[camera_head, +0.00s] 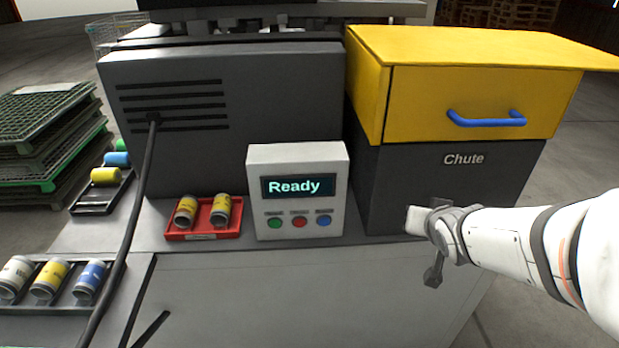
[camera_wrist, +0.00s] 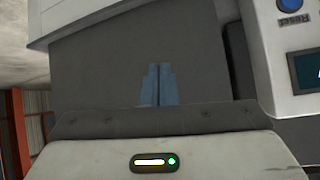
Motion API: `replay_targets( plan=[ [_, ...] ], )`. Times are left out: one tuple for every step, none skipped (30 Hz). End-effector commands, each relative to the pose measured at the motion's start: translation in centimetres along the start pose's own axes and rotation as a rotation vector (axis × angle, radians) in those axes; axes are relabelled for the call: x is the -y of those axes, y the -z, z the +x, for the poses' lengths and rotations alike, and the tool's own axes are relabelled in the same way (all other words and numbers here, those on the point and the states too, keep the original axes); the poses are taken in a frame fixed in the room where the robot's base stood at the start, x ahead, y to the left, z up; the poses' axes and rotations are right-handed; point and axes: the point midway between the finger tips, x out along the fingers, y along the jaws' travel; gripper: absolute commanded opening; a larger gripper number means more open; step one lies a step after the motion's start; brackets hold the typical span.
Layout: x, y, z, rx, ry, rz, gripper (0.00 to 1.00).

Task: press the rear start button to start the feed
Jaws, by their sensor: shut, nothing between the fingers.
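A pale control box (camera_head: 297,214) stands on the bench, its screen (camera_head: 297,187) reading "Ready". Below the screen are a green button (camera_head: 275,223), a red button (camera_head: 299,222) and a blue button (camera_head: 323,220). Their labels are too small to read in the head view. In the wrist view the blue button (camera_wrist: 290,4) appears upside down, labelled "Reset". I cannot make out a separate rear start button. My gripper (camera_head: 433,274) is right of the box, in front of the chute. Its fingers (camera_wrist: 158,85) are together and empty in the wrist view.
The dark chute cabinet (camera_head: 401,188) has a yellow top (camera_head: 470,90) with a blue handle (camera_head: 486,119). A red tray (camera_head: 203,234) with two cans sits left of the box. A black cable (camera_head: 131,221) runs down the left. More cans lie at left.

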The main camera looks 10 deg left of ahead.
Motion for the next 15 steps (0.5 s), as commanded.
replay_targets(
  plan=[
    [1.0, -1.5, 2.9, -0.043, 0.058, 0.008, 0.00],
    [1.8, -1.7, 3.9, -0.075, 0.100, 0.016, 0.00],
    [2.9, -2.1, 5.2, -0.112, 0.161, 0.028, 0.00],
    [3.8, -2.4, 6.0, -0.136, 0.210, 0.040, 0.00],
    [4.7, -2.8, 6.8, -0.158, 0.260, 0.053, 0.00],
    [6.0, -3.3, 7.6, -0.182, 0.328, 0.070, 0.00],
    [6.8, -3.7, 8.1, -0.196, 0.379, 0.085, 0.00],
    [7.7, -4.1, 8.4, -0.208, 0.428, 0.101, 0.00],
    [8.7, -4.6, 8.8, -0.219, 0.490, 0.120, 0.00],
    [9.4, -5.1, 9.0, -0.224, 0.534, 0.135, 0.00],
    [10.0, -5.4, 9.2, -0.230, 0.575, 0.150, 0.00],
    [10.7, -5.8, 9.3, -0.233, 0.624, 0.168, 0.00],
    [11.2, -6.1, 9.3, -0.235, 0.657, 0.180, 0.00],
    [11.6, -6.3, 9.3, -0.235, 0.686, 0.192, 0.00],
    [12.1, -6.6, 9.2, -0.236, 0.718, 0.204, 0.00]
  ],
)
